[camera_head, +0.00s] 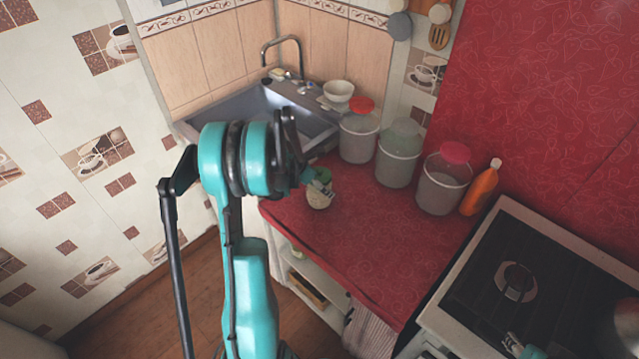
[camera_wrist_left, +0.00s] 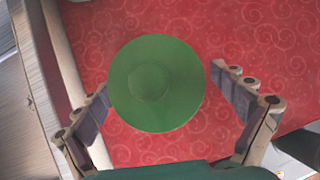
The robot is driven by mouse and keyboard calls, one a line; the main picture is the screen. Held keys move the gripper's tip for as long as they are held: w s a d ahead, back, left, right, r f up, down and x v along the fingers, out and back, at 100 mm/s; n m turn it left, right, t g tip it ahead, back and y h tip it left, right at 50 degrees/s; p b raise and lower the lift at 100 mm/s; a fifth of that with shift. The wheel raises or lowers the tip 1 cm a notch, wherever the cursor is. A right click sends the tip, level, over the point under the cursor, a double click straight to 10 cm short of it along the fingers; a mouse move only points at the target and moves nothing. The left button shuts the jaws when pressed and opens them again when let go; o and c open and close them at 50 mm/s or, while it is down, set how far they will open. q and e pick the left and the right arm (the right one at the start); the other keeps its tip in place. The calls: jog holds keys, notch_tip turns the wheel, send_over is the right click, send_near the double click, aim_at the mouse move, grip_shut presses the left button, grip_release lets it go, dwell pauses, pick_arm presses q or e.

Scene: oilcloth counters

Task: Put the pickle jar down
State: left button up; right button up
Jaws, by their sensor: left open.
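The pickle jar (camera_head: 318,199) stands at the left part of the red counter, close to its front edge. In the left wrist view its round green lid (camera_wrist_left: 155,83) is seen from above, with red counter around it. My left gripper (camera_head: 319,182) is over the jar and hides part of it. In the wrist view its fingers (camera_wrist_left: 168,110) are open on either side of the lid. The left finger is close to the lid; a gap shows at the right one.
Three canisters (camera_head: 397,158) stand along the back of the red counter (camera_head: 385,235), with an orange bottle (camera_head: 480,188) beside them. A sink (camera_head: 245,110) and a white bowl (camera_head: 338,91) are at the back left. A stove (camera_head: 535,280) is at the right. The counter's middle is clear.

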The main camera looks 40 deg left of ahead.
pick_arm(q)
jog(key=shift+r, duration=0.15)
jog(key=p+v, duration=0.4)
jog(key=v, duration=0.8)
jog(key=s+d+r+m, duration=0.1)
jog(key=d+r+m, duration=0.2)
jog(key=d+m, duration=0.25)
jog(key=s+d+r+m+y, duration=0.1)
jog(key=d+r+m, duration=0.2)
jog(key=d+m, duration=0.3)
jog(key=s+d+r+m, duration=0.1)
jog(key=d+r+m, duration=0.1)
jog(key=d+m, duration=0.35)
jog(key=s+d+r+m, duration=0.1)
jog(key=s+d+m, duration=0.9)
jog(key=d+m, duration=0.3)
jog(key=shift+s+d+m+t+y, duration=0.25)
jog(key=shift+m+t+y, duration=0.15)
jog(key=shift+m, duration=1)
jog(key=shift+r, duration=0.15)
